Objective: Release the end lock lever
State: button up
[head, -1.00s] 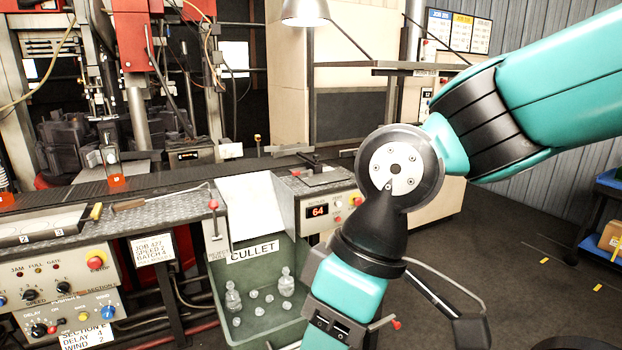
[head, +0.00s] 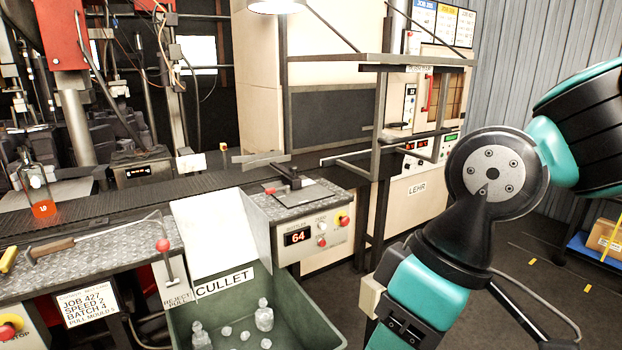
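No lever in the head view carries a readable end lock label, so I cannot tell which one it is. A black lever (head: 286,174) sits on a flat metal plate at the end of the conveyor, above a panel reading 64. A red-knobbed lever (head: 163,246) hangs by the reject pull label, left of the cullet chute. My arm reaches down at the right, apart from both levers. My gripper is outside the picture.
A green cullet bin (head: 325,322) with several glass pieces stands below the white chute (head: 221,236). The lehr cabinet (head: 417,205) stands behind.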

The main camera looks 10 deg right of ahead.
aim_at(268, 192)
jog(key=i, duration=0.65)
jog(key=u, duration=0.1)
jog(key=k, duration=0.65)
jog(key=u, duration=0.6)
jog(key=i, duration=0.55)
jog(key=u, duration=0.75)
jog(key=i, duration=0.75)
jog(key=z, duration=0.65)
jog(key=i, duration=0.75)
jog(key=z, duration=0.85)
